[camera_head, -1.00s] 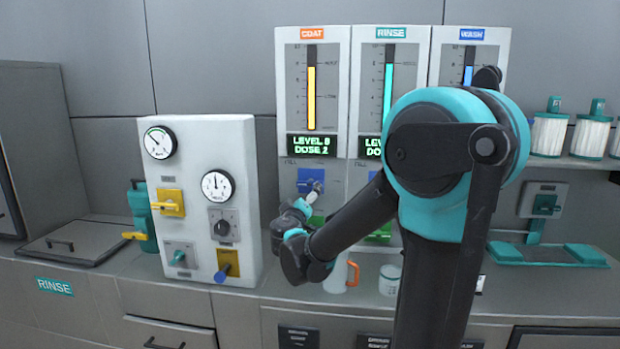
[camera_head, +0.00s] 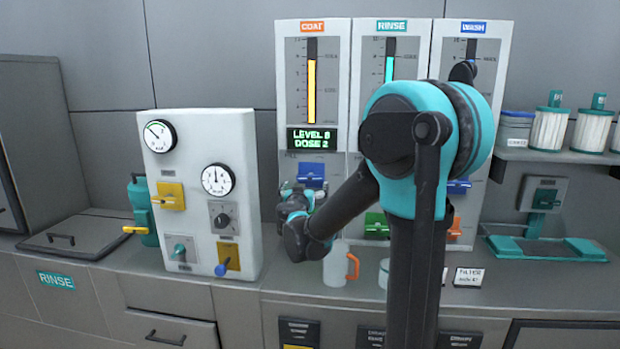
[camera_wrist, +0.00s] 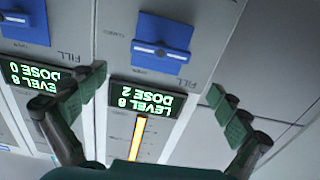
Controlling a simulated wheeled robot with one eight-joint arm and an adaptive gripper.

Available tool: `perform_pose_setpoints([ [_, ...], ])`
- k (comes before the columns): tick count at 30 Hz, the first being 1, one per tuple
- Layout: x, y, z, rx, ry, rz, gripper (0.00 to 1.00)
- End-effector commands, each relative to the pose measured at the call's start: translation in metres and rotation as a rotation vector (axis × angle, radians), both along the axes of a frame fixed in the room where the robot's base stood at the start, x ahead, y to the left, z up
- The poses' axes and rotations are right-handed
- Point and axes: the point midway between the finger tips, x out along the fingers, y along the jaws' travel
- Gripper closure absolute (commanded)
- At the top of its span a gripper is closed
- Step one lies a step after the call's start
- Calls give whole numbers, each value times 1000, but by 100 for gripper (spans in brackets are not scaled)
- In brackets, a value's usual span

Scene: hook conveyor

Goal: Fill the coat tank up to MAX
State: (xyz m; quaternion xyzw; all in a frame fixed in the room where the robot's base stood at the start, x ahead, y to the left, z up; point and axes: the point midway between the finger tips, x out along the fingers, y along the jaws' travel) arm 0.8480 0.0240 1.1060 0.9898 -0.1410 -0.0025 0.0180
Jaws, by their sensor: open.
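The coat tank panel (camera_head: 341,120) stands at the back under an orange COAT label. Its yellow level column (camera_head: 311,92) tops out close to the upper mark, whose lettering is too small to read. Its display (camera_head: 312,139) reads LEVEL 8, DOSE 2. The blue FILL lever (camera_head: 311,174) sits below the display; in the upside-down wrist view the lever (camera_wrist: 160,42) shows whole, with nothing on it. My gripper (camera_head: 300,193) is open and empty in front of the panel's lower part. In the wrist view its fingers (camera_wrist: 150,105) are spread either side of the display, apart from the lever.
The rinse panel (camera_head: 390,28) and wash panel (camera_head: 473,40) stand to the right, partly hidden by my arm. A gauge box (camera_head: 200,190) stands close at left. A white jug (camera_head: 336,265) with an orange handle stands on the counter below my gripper.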

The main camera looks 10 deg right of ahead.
Motion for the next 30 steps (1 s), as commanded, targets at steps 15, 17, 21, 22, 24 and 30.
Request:
perform_pose_setpoints([
  [15, 85, -25, 0, -1, 0, -1, 0],
  [17, 90, -26, 0, -1, 0, 0, 0],
  [21, 95, -28, 0, -1, 0, 0, 0],
  [22, 95, -28, 0, -1, 0, 0, 0],
  [24, 95, -28, 0, -1, 0, 0, 0],
  [30, 95, -28, 0, -1, 0, 0, 6],
])
